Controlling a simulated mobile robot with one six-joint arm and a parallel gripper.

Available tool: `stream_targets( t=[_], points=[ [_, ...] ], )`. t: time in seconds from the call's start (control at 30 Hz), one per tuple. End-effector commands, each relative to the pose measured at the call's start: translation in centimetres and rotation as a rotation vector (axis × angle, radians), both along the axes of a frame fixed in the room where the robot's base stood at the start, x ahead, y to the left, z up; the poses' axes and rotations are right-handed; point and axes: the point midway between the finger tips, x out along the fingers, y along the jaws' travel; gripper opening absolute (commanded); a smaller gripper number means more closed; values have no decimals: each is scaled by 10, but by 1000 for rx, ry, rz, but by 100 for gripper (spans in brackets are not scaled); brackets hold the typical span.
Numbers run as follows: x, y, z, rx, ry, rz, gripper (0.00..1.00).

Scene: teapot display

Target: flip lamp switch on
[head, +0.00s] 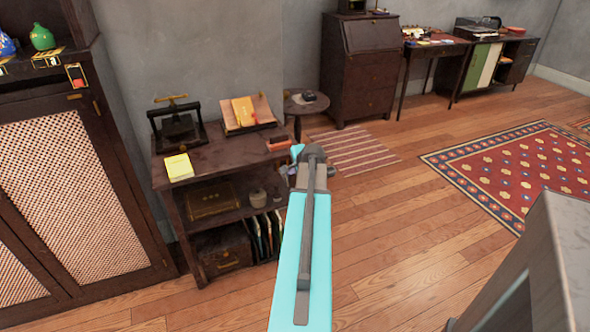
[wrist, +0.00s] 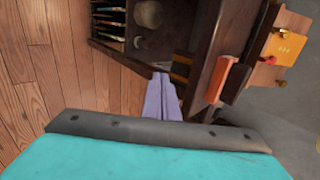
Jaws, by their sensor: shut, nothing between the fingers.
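A small panel with a red part (head: 76,75) is on the upper edge of the dark cabinet at the left; I cannot tell for sure that it is the lamp switch. No lamp is clearly visible. My gripper (head: 284,174) is at the right end of the low shelf unit in the head view, partly hidden by my arm. In the wrist view its lavender fingers (wrist: 161,98) are together and empty. They point towards the shelf unit, well away from the panel; I cannot tell whether they touch the unit.
The shelf unit (head: 222,160) bears a press (head: 178,125), a book stand (head: 248,112), yellow paper (head: 178,167) and a reddish block (head: 279,143). The cabinet (head: 75,190) stands at left, a round side table (head: 306,103) behind. Wooden floor (head: 395,240) lies open at right.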

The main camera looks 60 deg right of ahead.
Motion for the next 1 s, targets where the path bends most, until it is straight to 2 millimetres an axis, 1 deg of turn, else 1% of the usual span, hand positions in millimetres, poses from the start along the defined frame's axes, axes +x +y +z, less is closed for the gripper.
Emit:
stream_targets(
  t=[0.03, 0.23, 0.6, 0.8, 1.0],
  points=[
    [5, -4, -6, 2, 1, 1, 0],
    [18, -15, -24, 1, 0, 1, 0],
    [43, -33, -26, 1, 0, 1, 0],
    [48, -36, -27, 1, 0, 1, 0],
    [49, -36, -28, 0, 0, 1, 0]
  ],
)
